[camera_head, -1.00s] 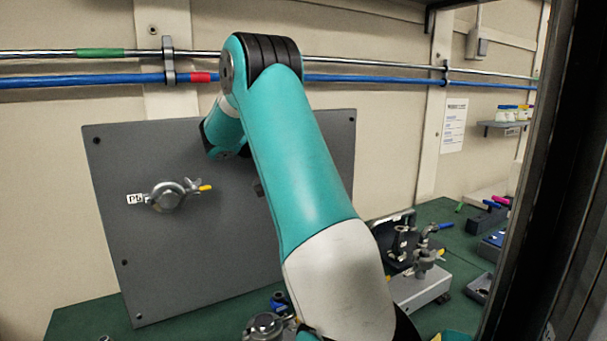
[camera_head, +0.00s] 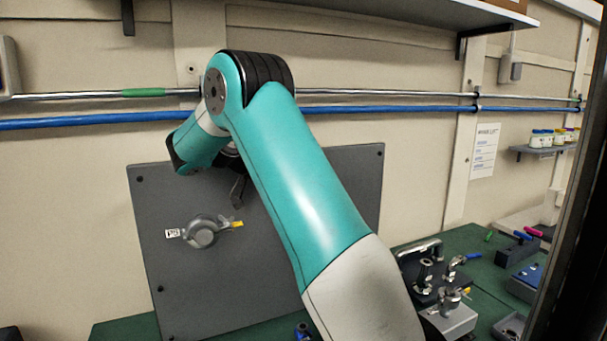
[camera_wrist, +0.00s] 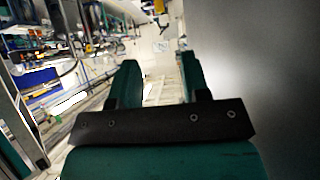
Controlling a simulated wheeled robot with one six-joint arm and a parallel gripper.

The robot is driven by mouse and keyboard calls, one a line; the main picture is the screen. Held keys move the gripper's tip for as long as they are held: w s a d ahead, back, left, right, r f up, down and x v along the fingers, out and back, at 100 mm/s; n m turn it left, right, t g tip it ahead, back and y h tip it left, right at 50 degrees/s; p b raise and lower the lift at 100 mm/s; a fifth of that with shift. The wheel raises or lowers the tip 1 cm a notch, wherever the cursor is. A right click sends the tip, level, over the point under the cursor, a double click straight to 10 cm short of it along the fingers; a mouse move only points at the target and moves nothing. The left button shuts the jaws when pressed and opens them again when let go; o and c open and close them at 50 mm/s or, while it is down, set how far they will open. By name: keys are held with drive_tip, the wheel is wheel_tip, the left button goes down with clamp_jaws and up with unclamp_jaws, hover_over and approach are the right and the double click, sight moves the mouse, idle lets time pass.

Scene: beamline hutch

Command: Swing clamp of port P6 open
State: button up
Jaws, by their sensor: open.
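The port clamp (camera_head: 203,231) is a round grey metal fitting on the dark grey upright panel (camera_head: 310,215). A small white label (camera_head: 173,233) sits at its left; its lettering is too small to read surely. A yellow-tipped handle (camera_head: 237,224) sticks out at its right. My gripper (camera_head: 238,188) shows partly behind my arm, in front of the panel, above and right of the clamp and apart from it. In the wrist view my gripper (camera_wrist: 157,75) is open, with nothing between its two fingers. The clamp cannot be made out in the wrist view.
A silver rail and a blue pipe (camera_head: 100,118) run along the wall above the panel. Metal fittings (camera_head: 450,300) stand on the green bench (camera_head: 480,243) at right. A dark post (camera_head: 570,230) borders the right. A shelf (camera_head: 400,12) hangs overhead.

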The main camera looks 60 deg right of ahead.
drive_tip(key=p+v, duration=0.2)
drive_tip(key=shift+w+a+r, duration=0.1)
drive_tip(key=shift+w+a, duration=0.05)
drive_tip(key=shift+a, duration=0.05)
idle(0.7)
